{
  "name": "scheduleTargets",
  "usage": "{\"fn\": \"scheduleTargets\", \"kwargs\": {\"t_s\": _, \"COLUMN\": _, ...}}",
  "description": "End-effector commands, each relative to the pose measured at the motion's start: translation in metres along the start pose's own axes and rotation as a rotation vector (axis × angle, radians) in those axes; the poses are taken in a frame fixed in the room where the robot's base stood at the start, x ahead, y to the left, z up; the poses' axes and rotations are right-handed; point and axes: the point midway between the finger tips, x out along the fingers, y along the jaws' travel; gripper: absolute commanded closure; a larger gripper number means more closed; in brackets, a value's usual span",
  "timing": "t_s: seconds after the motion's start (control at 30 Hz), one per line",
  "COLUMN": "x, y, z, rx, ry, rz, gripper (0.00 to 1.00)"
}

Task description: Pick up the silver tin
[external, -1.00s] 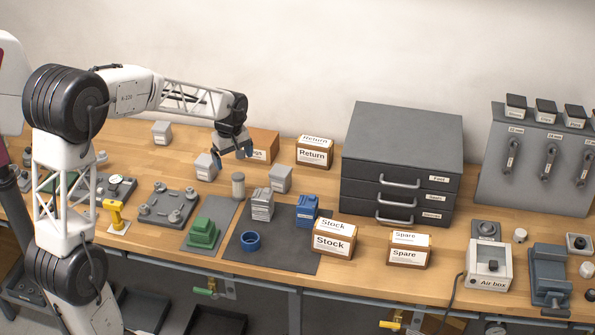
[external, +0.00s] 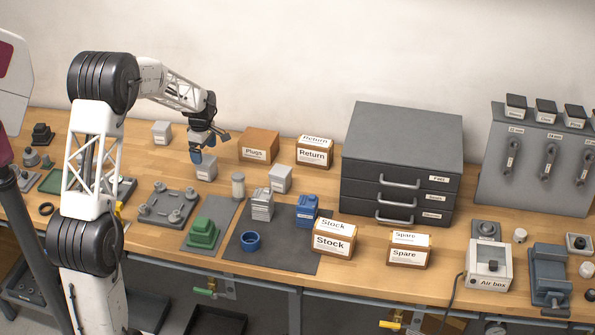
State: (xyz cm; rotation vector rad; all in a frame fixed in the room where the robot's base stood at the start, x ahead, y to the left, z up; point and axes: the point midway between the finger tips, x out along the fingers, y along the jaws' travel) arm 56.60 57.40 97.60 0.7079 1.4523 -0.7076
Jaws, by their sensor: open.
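Several small grey-silver labelled containers stand on the wooden bench, and I cannot tell for sure which is the silver tin. One grey-silver container (external: 207,173) is directly below my gripper, its top partly hidden by the fingers. Another (external: 161,132) stands farther back to the left, and one (external: 280,179) stands to the right. A small pale grey cylinder (external: 238,187) stands between the near two. My gripper (external: 207,149) is open and points down, with a blue fingertip at the upper left of the container below. I cannot tell whether they touch.
A brown Plugs box (external: 258,147) stands close right of my gripper, with a Return box (external: 314,154) beyond. In front are a green block (external: 203,233), a ribbed silver stack (external: 262,205) and a blue ring (external: 250,242). Grey drawers (external: 400,150) stand at right.

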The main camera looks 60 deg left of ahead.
Motion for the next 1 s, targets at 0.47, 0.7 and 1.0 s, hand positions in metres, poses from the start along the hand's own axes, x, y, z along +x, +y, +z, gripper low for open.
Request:
{"fn": "scheduleTargets", "kwargs": {"t_s": 0.47, "x": 0.02, "y": 0.0, "z": 0.001, "rx": 0.002, "ry": 0.0, "rz": -0.001, "gripper": 0.04}}
{"fn": "scheduleTargets", "kwargs": {"t_s": 0.7, "x": 0.026, "y": 0.0, "z": 0.001, "rx": 0.002, "ry": 0.0, "rz": 0.0, "gripper": 0.04}}
{"fn": "scheduleTargets", "kwargs": {"t_s": 1.0, "x": 0.029, "y": 0.0, "z": 0.001, "rx": 0.002, "ry": 0.0, "rz": -0.001, "gripper": 0.04}}
